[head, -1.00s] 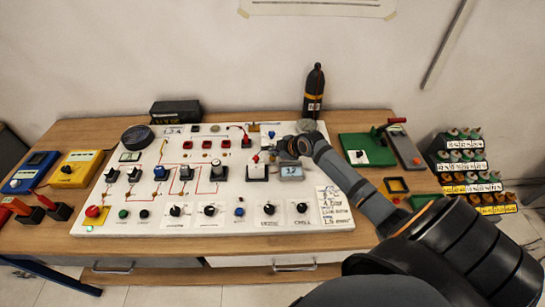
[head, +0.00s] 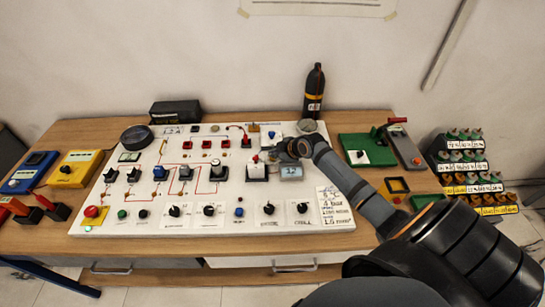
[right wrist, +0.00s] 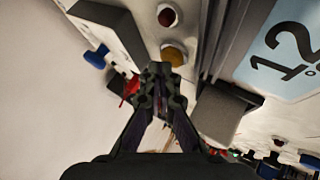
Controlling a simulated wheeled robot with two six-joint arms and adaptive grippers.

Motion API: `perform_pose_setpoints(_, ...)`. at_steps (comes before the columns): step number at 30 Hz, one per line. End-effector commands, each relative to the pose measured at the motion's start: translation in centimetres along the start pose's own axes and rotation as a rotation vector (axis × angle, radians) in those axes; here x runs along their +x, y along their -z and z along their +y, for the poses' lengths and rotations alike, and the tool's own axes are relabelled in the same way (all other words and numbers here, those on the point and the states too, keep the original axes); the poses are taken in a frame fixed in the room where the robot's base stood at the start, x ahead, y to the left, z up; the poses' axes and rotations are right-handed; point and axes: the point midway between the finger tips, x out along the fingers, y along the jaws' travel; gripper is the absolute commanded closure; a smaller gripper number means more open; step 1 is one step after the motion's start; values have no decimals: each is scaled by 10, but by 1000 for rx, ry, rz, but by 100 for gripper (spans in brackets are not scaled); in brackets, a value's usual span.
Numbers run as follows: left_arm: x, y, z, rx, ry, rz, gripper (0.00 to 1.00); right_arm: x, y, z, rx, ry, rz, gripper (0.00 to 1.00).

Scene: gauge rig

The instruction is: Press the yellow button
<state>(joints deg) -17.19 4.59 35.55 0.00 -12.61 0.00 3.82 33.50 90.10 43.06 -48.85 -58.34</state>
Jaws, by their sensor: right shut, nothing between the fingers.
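The yellow button is a round amber cap (right wrist: 174,54) in the right wrist view, just beyond my fingertips, with a dark red round button (right wrist: 167,16) farther on. My right gripper (right wrist: 161,77) is shut and empty, its tips pointing at the amber cap. I cannot tell whether they touch it. In the head view my right gripper (head: 279,152) is over the right part of the white panel (head: 225,215), above the small display (head: 291,171). It and the arm hide that spot, so the amber button does not show there. My left gripper is not in view.
The panel carries several knobs and switches. A dark bottle (head: 314,90) stands behind. A red mushroom button (head: 92,211) on a yellow base is at front left.

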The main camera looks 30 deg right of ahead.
Motion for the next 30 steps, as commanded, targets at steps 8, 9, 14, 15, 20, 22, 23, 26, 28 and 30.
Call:
perform_pose_setpoints(8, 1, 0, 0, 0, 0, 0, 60, 1, -2, -1, 1, 1, -2, 100)
perform_pose_setpoints(9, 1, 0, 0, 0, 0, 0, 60, 1, -2, -1, 1, 2, -2, 100)
perform_pose_setpoints(14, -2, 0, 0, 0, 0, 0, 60, -1, 0, 0, 0, 1, -2, 100)
perform_pose_setpoints(15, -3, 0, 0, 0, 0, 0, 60, -2, 1, 1, 0, 1, -2, 100)
perform_pose_setpoints(20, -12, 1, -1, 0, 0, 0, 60, -9, 6, 7, 0, 1, -2, 100)
perform_pose_setpoints(22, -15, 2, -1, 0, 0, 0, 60, -12, 8, 9, 0, 1, -2, 100)
perform_pose_setpoints(23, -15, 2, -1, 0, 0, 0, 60, -12, 8, 9, 0, 1, -2, 100)
perform_pose_setpoints(26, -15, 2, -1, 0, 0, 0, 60, -12, 8, 9, 0, 1, -1, 100)
perform_pose_setpoints(28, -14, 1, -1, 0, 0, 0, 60, -12, 8, 9, 0, 1, -1, 100)
perform_pose_setpoints(30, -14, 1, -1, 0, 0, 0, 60, -12, 8, 9, 0, 1, -1, 100)
